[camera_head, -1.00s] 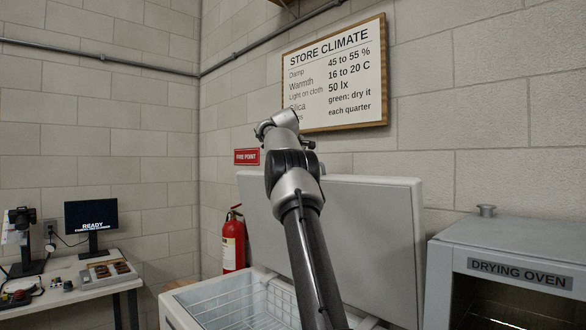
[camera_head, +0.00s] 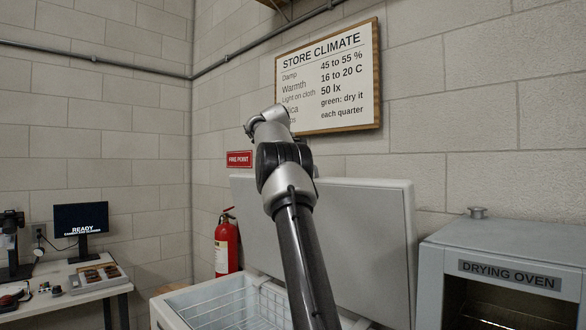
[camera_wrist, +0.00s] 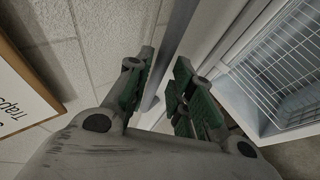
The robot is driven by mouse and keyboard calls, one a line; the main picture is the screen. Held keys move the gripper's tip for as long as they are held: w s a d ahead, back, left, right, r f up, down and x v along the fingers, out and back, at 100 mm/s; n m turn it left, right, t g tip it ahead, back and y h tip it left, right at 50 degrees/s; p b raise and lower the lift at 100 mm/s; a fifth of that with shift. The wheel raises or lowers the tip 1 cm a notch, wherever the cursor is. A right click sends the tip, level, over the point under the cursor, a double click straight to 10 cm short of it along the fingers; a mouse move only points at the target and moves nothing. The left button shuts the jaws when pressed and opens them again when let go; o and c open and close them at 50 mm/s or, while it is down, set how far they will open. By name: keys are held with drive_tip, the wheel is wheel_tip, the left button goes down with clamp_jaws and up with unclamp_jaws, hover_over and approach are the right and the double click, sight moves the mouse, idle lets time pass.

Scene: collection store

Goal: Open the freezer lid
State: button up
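The freezer lid (camera_head: 365,240) is a pale grey panel standing raised, nearly upright, behind the open freezer (camera_head: 172,318). The white wire basket (camera_head: 222,306) inside shows. My arm rises in front of the lid and hides part of it. My gripper is hidden behind the wrist in the head view. In the wrist view my gripper (camera_wrist: 161,88) has its two green-padded fingers apart. A grey strip, perhaps the lid's edge or handle, runs behind the gap; I cannot tell if the fingers touch it. The freezer's basket (camera_wrist: 285,75) shows at the right.
A drying oven (camera_head: 510,250) stands close to the freezer's right. A red fire extinguisher (camera_head: 226,245) stands at its left by the wall. A desk (camera_head: 90,293) with a monitor is at far left. A climate sign (camera_head: 328,80) hangs above the lid.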

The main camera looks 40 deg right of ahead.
drive_tip(key=v, duration=0.9)
drive_tip(key=shift+w+d, duration=0.1)
wheel_tip(320, 180, down, 11)
drive_tip(key=a+m+g+y, duration=0.1)
drive_tip(key=a+m+y, duration=0.1)
drive_tip(key=s+a+f+m+y, duration=0.1)
drive_tip(key=s+a+f+y, duration=0.1)
drive_tip(key=s+a+f, duration=0.4)
drive_tip(key=s+a+f+y, duration=0.1)
drive_tip(key=s+a+f, duration=0.4)
drive_tip(key=s+a, duration=0.4)
drive_tip(key=s+a+f+y, duration=0.2)
drive_tip(key=s+a+f, duration=0.3)
drive_tip(key=s+a, duration=0.5)
drive_tip(key=s+a+f+y, duration=0.2)
drive_tip(key=s+a+f, duration=0.3)
drive_tip(key=s+a, duration=0.4)
drive_tip(key=s, duration=0.5)
drive_tip(key=shift+f, duration=0.4)
